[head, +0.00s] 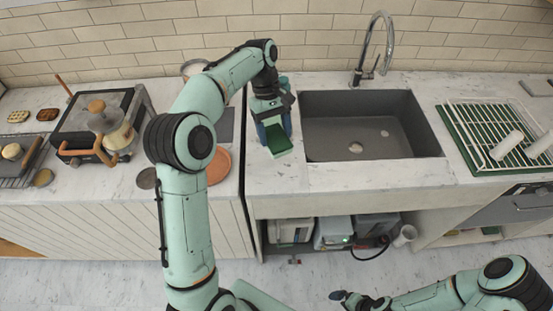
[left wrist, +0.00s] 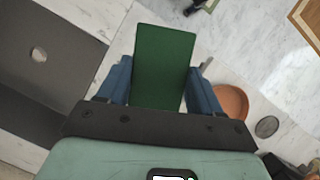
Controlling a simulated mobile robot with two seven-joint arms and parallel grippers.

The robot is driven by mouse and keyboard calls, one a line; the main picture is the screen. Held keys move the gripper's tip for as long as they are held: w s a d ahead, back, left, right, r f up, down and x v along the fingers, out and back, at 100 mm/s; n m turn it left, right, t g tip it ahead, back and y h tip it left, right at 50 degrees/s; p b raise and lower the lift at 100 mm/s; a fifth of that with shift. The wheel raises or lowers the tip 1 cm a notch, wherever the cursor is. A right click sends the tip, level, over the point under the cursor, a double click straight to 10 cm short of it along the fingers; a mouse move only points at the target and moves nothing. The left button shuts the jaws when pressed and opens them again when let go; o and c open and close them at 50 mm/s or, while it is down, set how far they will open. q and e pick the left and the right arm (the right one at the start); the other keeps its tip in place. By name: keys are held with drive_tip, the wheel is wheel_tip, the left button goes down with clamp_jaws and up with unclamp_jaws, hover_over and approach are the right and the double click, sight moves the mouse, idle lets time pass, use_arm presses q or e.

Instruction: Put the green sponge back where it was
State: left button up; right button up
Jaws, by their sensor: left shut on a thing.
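The green sponge (head: 278,140) is a flat green block beside the left edge of the sink. It also shows in the left wrist view (left wrist: 165,65), between the two blue fingers. My left gripper (head: 272,127) is shut on the sponge, over the counter strip left of the sink. I cannot tell whether the sponge touches the counter. My right gripper (head: 355,300) is low at the bottom of the head view, in front of the counter and away from the sponge. Its fingers are too small to read.
The grey sink (head: 330,150) with its tall tap (head: 388,40) lies right of the sponge. A terracotta plate (head: 219,166) is to the left. The counter front left of the sink is bare.

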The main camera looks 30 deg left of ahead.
use_arm(q)
drive_tip(key=f+b, duration=0.1)
drive_tip(key=f, duration=1.2)
drive_tip(key=shift+w+b, duration=0.2)
drive_tip(key=shift+b, duration=0.15)
drive_tip(key=shift+f, duration=0.3)
drive_tip(key=o, duration=1)
use_arm(e)
drive_tip(key=shift+s+f, duration=1.25)
